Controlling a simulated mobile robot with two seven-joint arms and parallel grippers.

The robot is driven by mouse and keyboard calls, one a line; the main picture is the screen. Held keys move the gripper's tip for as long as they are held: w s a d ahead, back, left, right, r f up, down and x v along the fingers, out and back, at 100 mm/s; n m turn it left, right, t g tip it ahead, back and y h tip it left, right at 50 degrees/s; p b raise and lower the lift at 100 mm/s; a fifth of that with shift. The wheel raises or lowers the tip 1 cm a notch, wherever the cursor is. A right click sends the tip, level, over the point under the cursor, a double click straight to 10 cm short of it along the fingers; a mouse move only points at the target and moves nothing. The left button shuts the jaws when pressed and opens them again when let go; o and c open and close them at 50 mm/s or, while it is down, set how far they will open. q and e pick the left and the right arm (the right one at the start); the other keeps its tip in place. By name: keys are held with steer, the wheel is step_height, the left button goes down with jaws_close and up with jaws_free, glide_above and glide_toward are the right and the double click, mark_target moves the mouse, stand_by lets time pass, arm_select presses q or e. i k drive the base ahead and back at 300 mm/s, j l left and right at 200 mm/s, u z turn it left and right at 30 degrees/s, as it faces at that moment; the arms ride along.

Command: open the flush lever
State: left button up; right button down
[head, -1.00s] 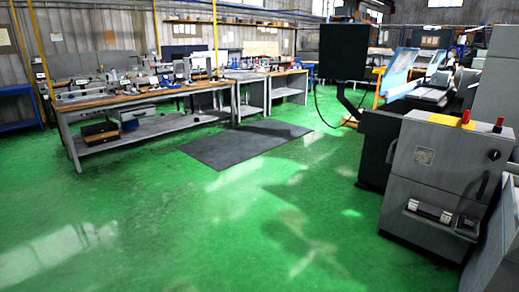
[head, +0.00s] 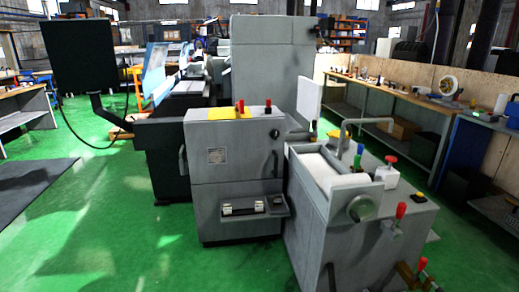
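Several colored handles show on the grey machine, and I cannot tell which is the flush lever. A red-handled lever (head: 399,212) stands upright on the front right of the low tank unit (head: 318,222). A blue-and-green handle (head: 359,155) and a red knob (head: 390,161) stand on top of that unit. Two more red handles, one on a yellow plate (head: 240,110) and one beside it (head: 268,106), stand on the grey cabinet (head: 232,180). A red-tipped part (head: 422,265) is low at the right. Neither of my grippers is in view.
A dark control box (head: 79,55) hangs on an arm at the left. A long workbench (head: 395,92) runs along the right wall. A bent pipe (head: 365,122) rises from the tank unit. The green floor (head: 120,235) is clear in front at the left.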

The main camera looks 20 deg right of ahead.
mark_target(358, 159)
steer(key=i+z, duration=0.45)
steer(key=i, duration=1)
steer(key=i+j+z, duration=0.15)
steer(key=i+z, duration=0.3)
steer(key=i, duration=0.2)
steer(key=i+j+z, duration=0.35)
steer(key=i+z, duration=0.15)
steer(key=i, duration=0.15)
steer(key=i+j+z, duration=0.45)
steer(key=i+j, duration=0.1)
steer(key=j, duration=0.05)
